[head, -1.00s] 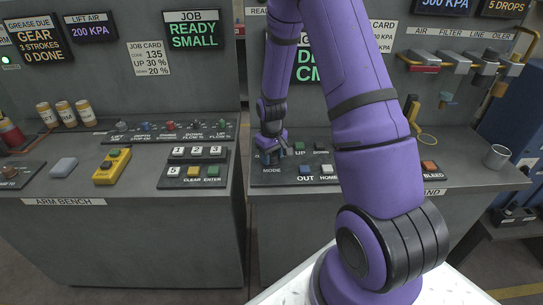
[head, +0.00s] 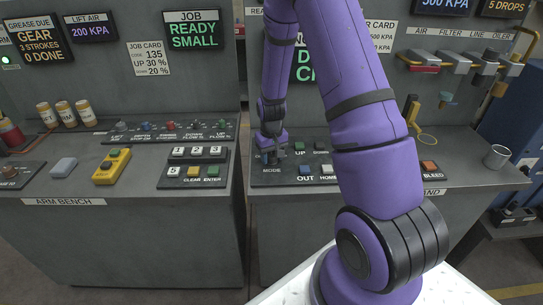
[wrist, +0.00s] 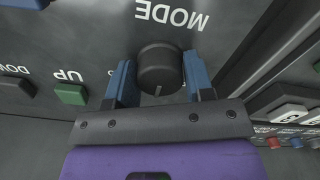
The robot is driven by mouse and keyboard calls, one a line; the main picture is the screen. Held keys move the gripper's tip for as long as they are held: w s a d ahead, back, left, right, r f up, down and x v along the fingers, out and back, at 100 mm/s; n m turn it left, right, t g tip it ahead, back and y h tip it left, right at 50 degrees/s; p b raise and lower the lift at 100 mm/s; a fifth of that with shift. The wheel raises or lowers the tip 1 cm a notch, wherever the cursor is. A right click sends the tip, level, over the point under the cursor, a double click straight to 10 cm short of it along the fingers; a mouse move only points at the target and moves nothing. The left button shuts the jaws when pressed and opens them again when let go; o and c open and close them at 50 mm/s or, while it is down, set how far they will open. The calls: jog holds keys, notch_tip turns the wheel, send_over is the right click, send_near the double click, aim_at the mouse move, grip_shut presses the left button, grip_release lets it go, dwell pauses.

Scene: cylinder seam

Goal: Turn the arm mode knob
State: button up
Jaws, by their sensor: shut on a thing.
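The mode knob (wrist: 160,66) is a dark round knob on the grey panel, below the upside-down MODE label in the wrist view. A short pale mark shows at its near edge. My gripper (wrist: 158,78) has one blue finger on each side of the knob and is shut on it. In the head view my gripper (head: 272,157) is low over the left end of the middle control panel, just above the MODE label (head: 272,170). The knob itself is hidden there by my gripper.
A green UP button (wrist: 71,94) and a dark DOWN button (wrist: 17,86) sit beside the knob. A blue OUT button (head: 305,169) and a white HOME button (head: 327,169) are close by. A gap separates this bench from the arm bench (head: 120,230).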

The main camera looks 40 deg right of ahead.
jog(key=o, duration=0.9)
notch_tip(320, 180, up, 11)
jog(key=shift+f, duration=0.1)
dwell(0.3)
notch_tip(320, 180, up, 11)
jog(key=t, duration=0.1)
send_over(271, 155)
jog(key=s+a, duration=0.4)
jog(key=s+a+r+n+t, duration=0.1)
jog(key=s+a+r+t, duration=0.1)
jog(key=s+a+r, duration=0.45)
jog(key=s+r, duration=0.2)
jog(key=s, duration=0.2)
jog(key=s+a+r+n+t, duration=0.1)
jog(key=s+r, duration=0.3)
jog(key=s, duration=0.2)
jog(key=s+a+r+t, duration=0.1)
jog(key=s+r, duration=0.2)
jog(key=s, duration=0.3)
jog(key=shift+a+r, duration=0.15)
